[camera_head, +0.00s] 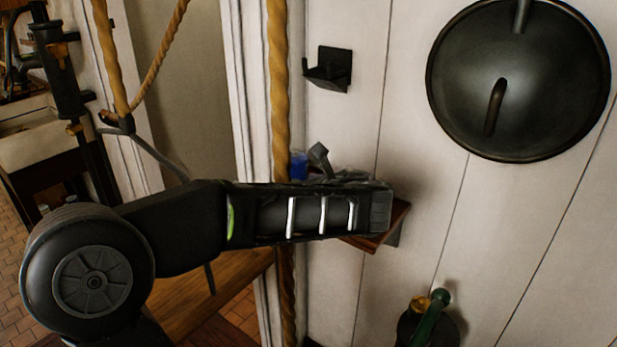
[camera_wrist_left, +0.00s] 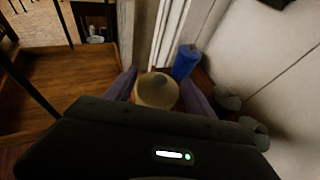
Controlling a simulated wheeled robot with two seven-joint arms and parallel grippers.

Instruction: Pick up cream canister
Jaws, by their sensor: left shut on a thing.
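The cream canister (camera_wrist_left: 155,91) shows in the left wrist view as a pale round-topped container with a greyish patch on top. It sits between the two purplish fingers of my left gripper (camera_wrist_left: 158,88), which is shut on it. In the head view my left forearm crosses in front of the wall shelf and hides the canister. My right gripper is in neither view.
A blue container (camera_wrist_left: 184,62) stands close beside the canister; it also shows in the head view (camera_head: 298,166). Grey rounded objects (camera_wrist_left: 228,98) are to its right. A small wooden shelf (camera_head: 372,241) shows below my arm. A big dark lid (camera_head: 545,75) hangs on the wall.

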